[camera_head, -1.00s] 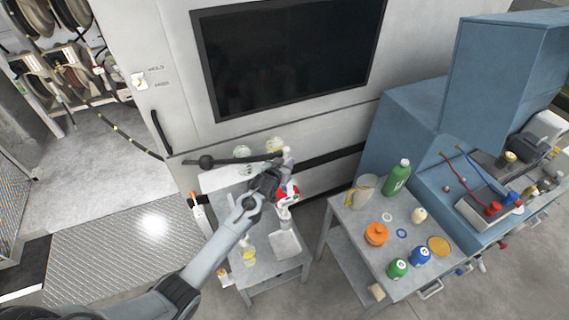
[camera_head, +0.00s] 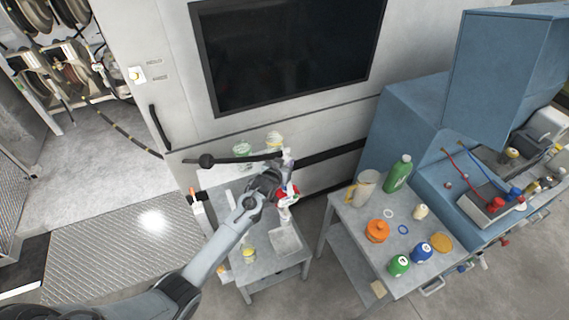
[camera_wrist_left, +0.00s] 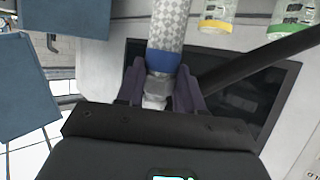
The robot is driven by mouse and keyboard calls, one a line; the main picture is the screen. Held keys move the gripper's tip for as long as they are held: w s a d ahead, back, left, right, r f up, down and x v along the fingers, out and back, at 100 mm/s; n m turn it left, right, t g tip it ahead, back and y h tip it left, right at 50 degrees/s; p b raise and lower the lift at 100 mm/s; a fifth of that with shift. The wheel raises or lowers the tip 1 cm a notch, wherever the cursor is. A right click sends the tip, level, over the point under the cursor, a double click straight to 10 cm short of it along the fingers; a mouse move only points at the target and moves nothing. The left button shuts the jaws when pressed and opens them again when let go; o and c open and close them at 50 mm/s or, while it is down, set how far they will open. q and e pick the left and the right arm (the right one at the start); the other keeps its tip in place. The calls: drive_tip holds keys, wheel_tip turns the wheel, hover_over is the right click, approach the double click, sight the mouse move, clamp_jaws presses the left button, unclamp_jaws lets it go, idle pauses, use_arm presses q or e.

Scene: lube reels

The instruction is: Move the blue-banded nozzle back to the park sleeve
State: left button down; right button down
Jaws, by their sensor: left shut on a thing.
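My left gripper (camera_head: 276,171) is above the small grey cart (camera_head: 262,271) in front of the large white cabinet. In the left wrist view its fingers (camera_wrist_left: 160,92) are shut on the blue-banded nozzle. The nozzle's blue band (camera_wrist_left: 163,62) shows just past the fingertips, with a light patterned length beyond it. In the head view the gripper largely hides the nozzle. I cannot clearly make out the park sleeve. My right gripper is not in view.
A black hose with a ball stop (camera_head: 206,161) runs towards the gripper. Clear jars (camera_head: 274,140) stand behind it. A white and red item (camera_head: 289,196) is close beside the gripper. A second cart at right holds bottles and an orange container (camera_head: 377,231).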

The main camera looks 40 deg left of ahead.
use_arm(q)
drive_tip(key=shift+f, duration=0.2)
idle(0.6)
drive_tip(key=c, duration=0.6)
unclamp_jaws()
drive_tip(key=shift+c, duration=0.2)
drive_tip(key=shift+f, duration=0.2)
drive_tip(key=b+v, duration=0.1)
drive_tip(key=v, duration=1)
drive_tip(key=shift+b, duration=0.35)
drive_tip(key=shift+w+r, duration=0.1)
drive_tip(key=s+d+f+m+g+h+p, duration=0.1)
drive_tip(key=s+d+f, duration=0.3)
drive_tip(key=s, duration=0.2)
drive_tip(key=s+d+f+m+g+h+p, duration=0.1)
drive_tip(key=s+d+f+g, duration=0.2)
drive_tip(key=s, duration=0.4)
drive_tip(key=s+d+r+m+g+h, duration=0.1)
drive_tip(key=s+d+r+g, duration=0.1)
drive_tip(key=s+d, duration=0.3)
drive_tip(key=s+d+r+m+g+h+p, duration=0.1)
drive_tip(key=s+d, duration=0.4)
drive_tip(key=s, duration=0.7)
wheel_tip(320, 180, up, 2)
drive_tip(key=shift+s+d+r+m+g, duration=0.1)
drive_tip(key=shift+s+d+m+g, duration=0.2)
drive_tip(key=shift+m+g, duration=0.45)
